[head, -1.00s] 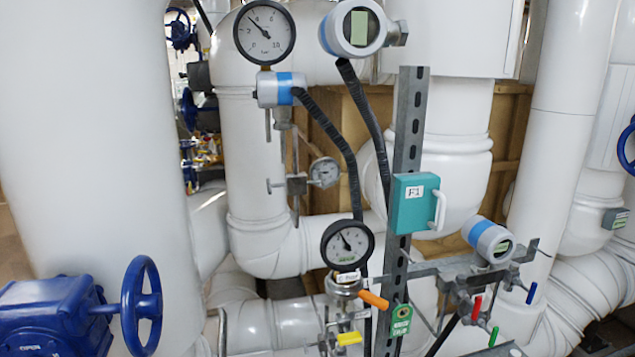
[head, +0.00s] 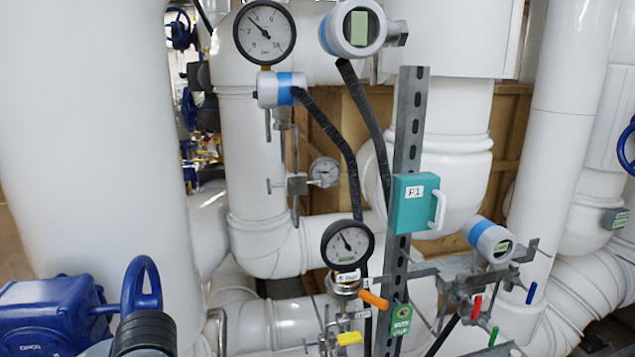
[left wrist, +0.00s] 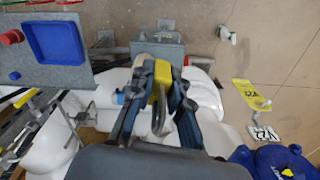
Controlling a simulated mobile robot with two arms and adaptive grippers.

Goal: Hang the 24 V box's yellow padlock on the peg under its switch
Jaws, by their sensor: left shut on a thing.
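In the left wrist view my left gripper (left wrist: 164,72) is shut on a yellow padlock (left wrist: 159,84). The padlock's yellow body is between the two fingers, and its grey metal shackle points back toward the palm. A grey box (left wrist: 167,49) lies beyond the fingertips, partly covered by them. I cannot read any 24 V mark on it, and its switch and peg cannot be made out. In the head view only a dark part of my left arm shows at the bottom left; the padlock and grey box are not recognizable there. My right gripper is in neither view.
The head view shows a blue handwheel valve (head: 60,315), white pipes, gauges and a teal box (head: 413,203) on a slotted post. The left wrist view shows a blue tray (left wrist: 53,40), a hanging yellow tag (left wrist: 250,94) and a blue valve (left wrist: 275,162).

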